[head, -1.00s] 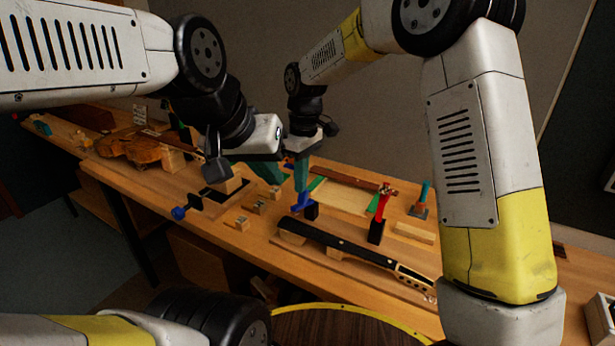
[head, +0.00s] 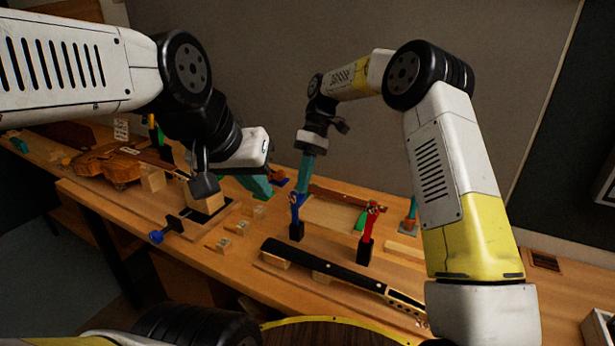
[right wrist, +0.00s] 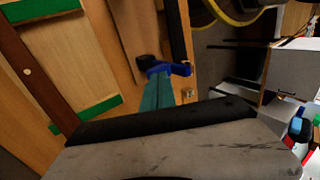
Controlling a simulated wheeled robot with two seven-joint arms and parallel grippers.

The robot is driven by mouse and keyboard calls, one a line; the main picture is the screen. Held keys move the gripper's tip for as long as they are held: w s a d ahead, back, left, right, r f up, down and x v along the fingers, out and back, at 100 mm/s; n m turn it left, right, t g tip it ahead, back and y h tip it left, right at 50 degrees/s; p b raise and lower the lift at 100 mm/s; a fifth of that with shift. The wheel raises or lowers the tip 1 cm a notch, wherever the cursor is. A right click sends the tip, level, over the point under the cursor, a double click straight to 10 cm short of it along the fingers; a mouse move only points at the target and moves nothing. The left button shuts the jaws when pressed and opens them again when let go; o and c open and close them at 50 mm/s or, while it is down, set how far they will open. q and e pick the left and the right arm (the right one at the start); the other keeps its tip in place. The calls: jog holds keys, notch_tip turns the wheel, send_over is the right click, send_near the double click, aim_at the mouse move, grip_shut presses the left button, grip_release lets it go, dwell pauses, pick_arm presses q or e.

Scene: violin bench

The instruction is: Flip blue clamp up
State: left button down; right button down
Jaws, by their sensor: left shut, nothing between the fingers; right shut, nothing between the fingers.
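The blue clamp (head: 294,209) stands upright on its black block (head: 296,232) in the head view, at the middle of the bench. In the right wrist view the blue clamp (right wrist: 166,68) lies just beyond my fingertips. My right gripper (head: 302,186) has teal fingers, shut and empty, right at the top of the blue clamp; I cannot tell if they touch. The fingers also show in the right wrist view (right wrist: 158,92). My left gripper (head: 262,190) is shut and empty, pointing down over the bench left of the blue clamp.
A red clamp (head: 370,220) stands upright on a black block to the right. A black violin neck (head: 325,262) lies along the front. A violin body (head: 112,165), small wooden blocks (head: 241,228) and a bar clamp with a blue end (head: 157,237) are to the left.

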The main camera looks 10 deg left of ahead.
jog(key=shift+s+f, duration=0.2)
jog(key=shift+s, duration=0.15)
jog(key=shift+r, duration=0.95)
jog(key=shift+w+r, duration=0.1)
jog(key=v, duration=0.7)
jog(key=shift+w+r, duration=0.2)
jog(key=shift+r, duration=0.05)
